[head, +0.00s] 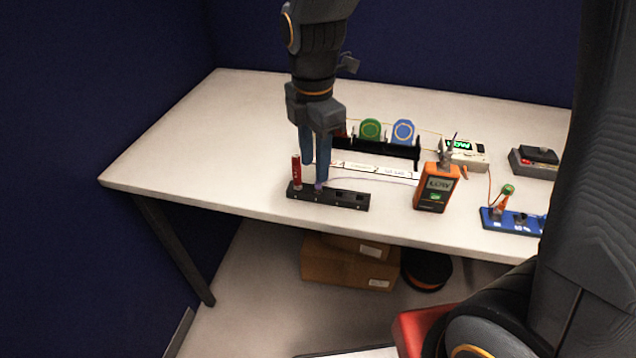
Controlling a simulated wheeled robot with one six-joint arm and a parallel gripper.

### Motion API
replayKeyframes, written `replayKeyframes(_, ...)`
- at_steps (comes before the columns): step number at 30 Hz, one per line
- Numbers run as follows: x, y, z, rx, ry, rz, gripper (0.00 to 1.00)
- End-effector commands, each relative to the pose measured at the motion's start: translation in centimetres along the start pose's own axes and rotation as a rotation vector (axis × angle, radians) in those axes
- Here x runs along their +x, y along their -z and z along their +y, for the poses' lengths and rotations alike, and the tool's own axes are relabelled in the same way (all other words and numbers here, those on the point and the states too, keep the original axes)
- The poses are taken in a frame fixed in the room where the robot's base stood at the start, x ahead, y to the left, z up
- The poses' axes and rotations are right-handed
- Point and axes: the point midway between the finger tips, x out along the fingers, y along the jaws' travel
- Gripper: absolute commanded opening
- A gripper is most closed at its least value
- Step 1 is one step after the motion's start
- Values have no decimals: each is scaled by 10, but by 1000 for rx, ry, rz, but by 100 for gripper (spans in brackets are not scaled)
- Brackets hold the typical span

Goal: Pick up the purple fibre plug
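A small purple plug (318,187) shows at the black block (345,199) near the table's front edge. It is partly hidden by my gripper's nearer finger, and a thin pale cable seems to run right from it. My gripper (314,172) points down over the block's left part. Its two blue fingers stand apart with a gap between them. The nearer fingertip is close to the plug; I cannot tell whether it touches. A red cylinder (296,172) stands upright at the block's left end, just left of the fingers.
An orange handheld meter (436,187) reading LOW stands right of the block. Behind are a black rack with green (370,130) and blue (403,131) discs and a white device (463,153). A blue board (513,221) lies at right. The table's left side is clear.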

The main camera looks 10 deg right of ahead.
Motion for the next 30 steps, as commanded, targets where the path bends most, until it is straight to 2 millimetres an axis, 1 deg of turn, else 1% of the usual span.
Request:
replayKeyframes(6, 26, -7, -5, 3, 5, 1, 37)
replayKeyframes(10, 42, -7, -5, 2, 4, 1, 37)
replayKeyframes(15, 49, -7, -4, 2, 1, 0, 37)
replayKeyframes(20, 49, -7, -4, 3, 0, 0, 37)
replayKeyframes(21, 49, -7, -4, 3, 0, 0, 36)
replayKeyframes(23, 49, -7, -4, 3, 0, 0, 26)
replayKeyframes(27, 49, -7, -4, 3, 0, 0, 2)
replayKeyframes(28, 49, -7, -4, 3, 0, 0, 0)
replayKeyframes(30, 49, -7, -4, 3, 0, 0, 0)
